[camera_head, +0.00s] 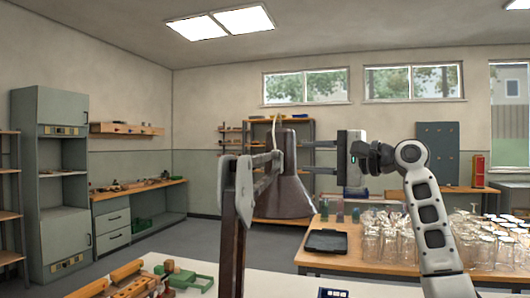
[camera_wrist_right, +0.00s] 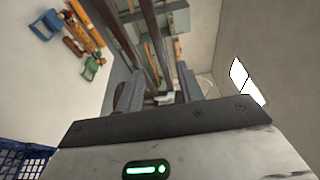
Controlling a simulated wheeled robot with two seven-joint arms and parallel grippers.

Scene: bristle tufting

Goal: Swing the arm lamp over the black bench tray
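The arm lamp stands near the middle of the head view, with a dark brown post, jointed arm and brown conical shade (camera_head: 287,195). Its twin brown arm bars (camera_wrist_right: 150,35) show beyond the fingers in the right wrist view. The black bench tray (camera_head: 327,241) lies flat on the wooden bench, right of the shade and farther back. My right gripper (camera_head: 308,157) points left at the upper part of the shade, its two fingers apart. I cannot tell whether a finger touches the lamp. My left gripper is out of view.
The wooden bench (camera_head: 350,262) holds many glass vessels (camera_head: 385,240) right of the tray. The pale table in front bears a green holder (camera_head: 190,281) and wooden blocks (camera_head: 130,287) at left. A blue crate (camera_wrist_right: 25,160) shows at the wrist view's lower left.

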